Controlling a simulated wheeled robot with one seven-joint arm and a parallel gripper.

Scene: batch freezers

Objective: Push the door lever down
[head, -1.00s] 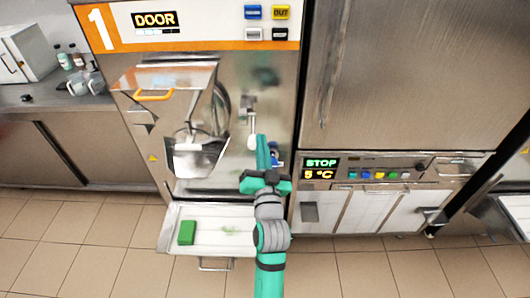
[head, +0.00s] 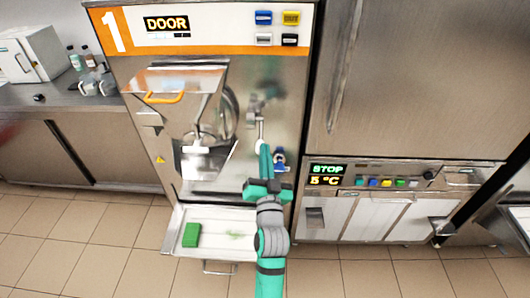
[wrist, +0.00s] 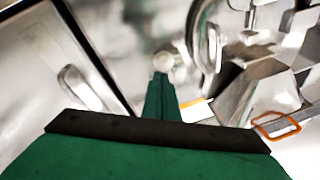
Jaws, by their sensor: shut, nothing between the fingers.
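The door lever (head: 261,128) is a metal rod on the front of the batch freezer, to the right of its round door and spout. It points downward and ends in a pale round knob. In the wrist view, the lever's knob (wrist: 163,61) shows just beyond the fingertips. My gripper (head: 264,149) has slim green fingers, shut and empty. Its tips are right at the knob and overlap it in the head view. I cannot tell whether they touch it.
A blue-handled part (head: 279,160) sits just right of my fingers. A steel hopper with an orange handle (head: 164,98) juts out at left. Below, a white tray (head: 216,216) holds a green block (head: 191,235). A cabinet with a control panel (head: 400,172) stands at right.

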